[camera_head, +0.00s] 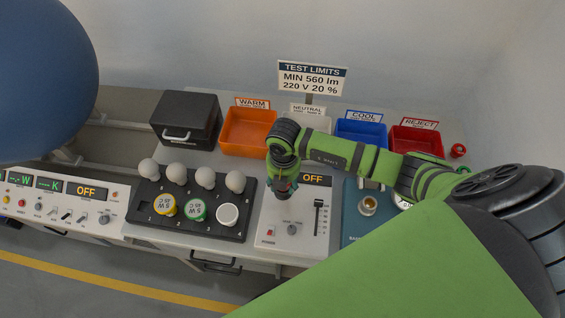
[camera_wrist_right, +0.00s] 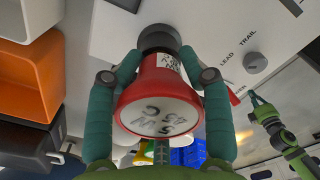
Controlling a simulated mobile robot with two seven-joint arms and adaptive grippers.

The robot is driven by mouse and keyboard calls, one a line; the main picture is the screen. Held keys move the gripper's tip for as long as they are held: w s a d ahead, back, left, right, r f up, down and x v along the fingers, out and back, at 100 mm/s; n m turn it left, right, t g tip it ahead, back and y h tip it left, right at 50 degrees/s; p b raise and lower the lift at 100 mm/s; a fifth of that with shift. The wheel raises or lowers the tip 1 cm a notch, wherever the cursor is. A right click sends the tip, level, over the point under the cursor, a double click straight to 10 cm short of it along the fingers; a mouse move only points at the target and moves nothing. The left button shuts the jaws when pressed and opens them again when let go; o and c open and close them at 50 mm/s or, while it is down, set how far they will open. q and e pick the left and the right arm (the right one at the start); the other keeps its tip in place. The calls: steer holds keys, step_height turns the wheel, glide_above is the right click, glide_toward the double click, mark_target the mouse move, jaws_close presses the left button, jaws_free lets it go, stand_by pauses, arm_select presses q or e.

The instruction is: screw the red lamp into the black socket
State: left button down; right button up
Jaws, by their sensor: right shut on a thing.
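The red lamp (camera_wrist_right: 160,92) has a white lettered face toward the camera in the right wrist view. My right gripper (camera_wrist_right: 160,85) is shut on it, one finger on each side. The lamp's far end meets the black socket (camera_wrist_right: 158,38); I cannot tell how deep it sits. In the head view my right gripper (camera_head: 283,188) points down over the white panel, and it hides the socket and most of the lamp. A green arm, apparently my left, shows small at the right of the wrist view; its gripper (camera_wrist_right: 258,102) is too small to judge.
Left of the panel stands a black tray (camera_head: 147,206) with several white bulbs and yellow, green and white lamps. Behind are a black case (camera_head: 186,118), orange bin (camera_head: 246,131), blue bin (camera_head: 361,130) and red bin (camera_head: 417,140). A slider (camera_head: 318,215) stands right of the gripper.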

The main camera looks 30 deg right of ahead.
steer(key=shift+s+a+f+m, duration=0.15)
steer(key=shift+s+m, duration=0.3)
steer(key=shift+m, duration=1.45)
steer(key=m, duration=0.3)
steer(key=shift+m, duration=0.3)
steer(key=m, duration=0.3)
steer(key=shift+a+m, duration=0.1)
steer(key=shift+m, duration=0.3)
steer(key=shift+o, duration=0.2)
steer(key=m, duration=0.4)
steer(key=shift+a+m, duration=0.1)
steer(key=shift+m, duration=0.2)
arm_select(q)
steer(key=shift+s+r, duration=0.1)
steer(key=shift+r, duration=0.2)
arm_select(e)
steer(key=shift+m, duration=0.4)
steer(key=o, duration=1.1)
steer(key=shift+d, duration=0.2)
steer(key=shift+c, duration=0.2)
arm_select(q)
steer(key=shift+s, duration=0.2)
arm_select(e)
steer(key=shift+s+r, duration=0.15)
steer(key=shift+r, duration=0.05)
